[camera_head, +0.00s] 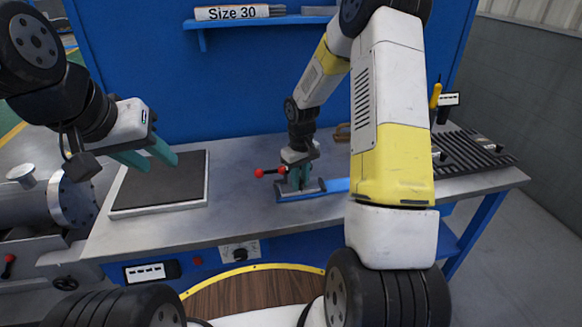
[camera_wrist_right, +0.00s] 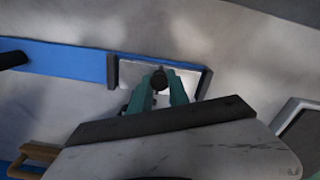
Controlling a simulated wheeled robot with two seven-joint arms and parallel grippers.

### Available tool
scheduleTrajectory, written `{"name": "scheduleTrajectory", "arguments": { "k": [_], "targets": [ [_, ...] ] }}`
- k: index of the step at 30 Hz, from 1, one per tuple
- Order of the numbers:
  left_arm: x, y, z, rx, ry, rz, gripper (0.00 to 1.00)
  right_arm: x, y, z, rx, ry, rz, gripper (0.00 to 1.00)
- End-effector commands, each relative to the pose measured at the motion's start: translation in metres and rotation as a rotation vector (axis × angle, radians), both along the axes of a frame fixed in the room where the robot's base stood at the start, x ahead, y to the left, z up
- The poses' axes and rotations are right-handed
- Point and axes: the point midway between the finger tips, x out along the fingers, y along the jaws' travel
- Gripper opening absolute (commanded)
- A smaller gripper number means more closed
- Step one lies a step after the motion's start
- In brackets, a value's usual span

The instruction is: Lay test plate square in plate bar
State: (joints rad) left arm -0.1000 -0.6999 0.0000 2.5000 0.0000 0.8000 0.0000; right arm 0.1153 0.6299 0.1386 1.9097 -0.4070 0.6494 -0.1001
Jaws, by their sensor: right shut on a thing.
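The plate bar (camera_head: 338,186) is a blue bar with dark upright stops, lying on the bench. It also shows in the right wrist view (camera_wrist_right: 70,60). A light, flat plate, seemingly the test plate (camera_wrist_right: 130,73), lies between the two dark stops there; I cannot tell if it sits fully flat. My right gripper (camera_head: 300,180) reaches down over this section. In the right wrist view its teal fingers are shut on a dark round knob (camera_wrist_right: 159,79) above the plate. My left gripper (camera_head: 160,160) is open and empty above the dark mat.
The framed dark mat (camera_head: 125,206) lies on the bench (camera_head: 235,190) at left. A lever with red knobs (camera_head: 270,172) is just left of my right gripper. A brown wooden item (camera_head: 342,132) lies behind. A dark slotted rack (camera_head: 465,155) stands at right.

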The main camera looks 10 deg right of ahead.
Motion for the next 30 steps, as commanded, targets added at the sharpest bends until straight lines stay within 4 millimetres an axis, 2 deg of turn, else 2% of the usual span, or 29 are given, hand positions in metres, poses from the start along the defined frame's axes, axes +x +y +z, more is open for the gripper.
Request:
{"name": "scheduleTrajectory", "arguments": {
  "k": [11,12,15,25,30],
  "targets": [
    [0.000,0.000,0.000,0.000,0.000,0.000,0.36,0.001,0.000,-0.002,0.000,-0.004,-0.001,0.00],
    [0.000,0.000,0.000,0.000,0.000,0.000,0.36,0.001,0.000,-0.003,0.000,-0.002,-0.001,0.26],
    [0.000,0.000,0.000,0.000,0.000,0.000,0.36,0.001,0.000,-0.003,0.000,-0.002,-0.001,0.43],
    [0.000,0.000,0.000,0.000,0.000,0.000,0.36,0.001,0.000,-0.001,0.000,-0.003,-0.001,0.43],
    [0.000,0.000,0.000,0.000,0.000,0.000,0.36,0.002,0.000,0.018,0.000,-0.008,-0.002,0.43]
  ]
}}
